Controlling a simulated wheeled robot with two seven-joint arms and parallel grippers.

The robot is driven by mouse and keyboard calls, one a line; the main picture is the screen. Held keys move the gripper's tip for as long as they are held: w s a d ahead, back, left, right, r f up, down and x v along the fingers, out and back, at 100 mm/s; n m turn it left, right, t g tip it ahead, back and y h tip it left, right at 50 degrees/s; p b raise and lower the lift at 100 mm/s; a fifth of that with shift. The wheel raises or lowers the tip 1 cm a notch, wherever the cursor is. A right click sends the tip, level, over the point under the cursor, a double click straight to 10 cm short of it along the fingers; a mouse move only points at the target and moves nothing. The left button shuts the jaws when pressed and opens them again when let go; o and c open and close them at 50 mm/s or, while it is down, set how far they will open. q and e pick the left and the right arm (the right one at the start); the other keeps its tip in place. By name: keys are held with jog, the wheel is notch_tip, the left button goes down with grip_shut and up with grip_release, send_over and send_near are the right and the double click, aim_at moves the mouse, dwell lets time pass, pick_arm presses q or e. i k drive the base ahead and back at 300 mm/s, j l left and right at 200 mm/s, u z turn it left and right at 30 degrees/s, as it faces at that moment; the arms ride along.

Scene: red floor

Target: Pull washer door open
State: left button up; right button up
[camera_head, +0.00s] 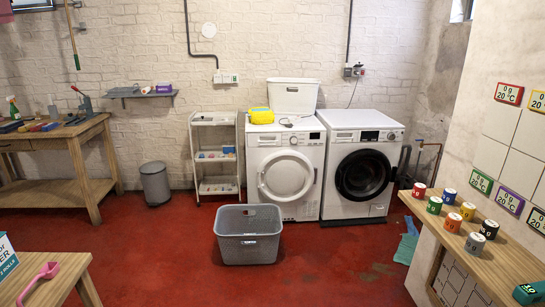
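Two white front-loading machines stand side by side against the back wall. The left machine (256,150) has a round white-rimmed door (287,176) with a pale centre. The right machine (333,190) has a round black door (363,175) and a control panel along its top front. Both doors look shut. I cannot tell from labels which one is the washer. Neither of my grippers shows in this view.
A grey laundry basket (248,251) stands on the floor before the left machine. A white shelf cart (217,188) and a bin (155,184) stand further left. A wooden counter (480,240) with several coloured cans juts in at right. Red floor (330,270) before the right machine is clear.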

aim_at(366, 179)
jog(key=i+j+z, duration=0.35)
jog(key=i+j, duration=0.3)
jog(key=i, duration=0.4)
jog(key=i+j+z, duration=0.3)
jog(key=i+j, duration=0.6)
jog(key=i+j+z, duration=0.1)
jog(key=j, duration=0.3)
jog(key=i+j+z, duration=0.1)
jog(key=j, duration=0.3)
jog(key=i+j+z, duration=0.1)
jog(key=i+j, duration=0.15)
jog(key=j, duration=0.2)
jog(key=i+j+z, duration=0.15)
jog(key=j, duration=0.25)
jog(key=j+z, duration=0.1)
jog(key=j, duration=0.35)
jog(key=k+j, duration=0.1)
jog(key=j, duration=0.25)
jog(key=k+j, duration=0.1)
jog(key=j, duration=0.2)
jog(key=k+j, duration=0.1)
jog(key=j, duration=0.25)
jog(key=k+j+z, duration=0.1)
jog(key=j, duration=0.2)
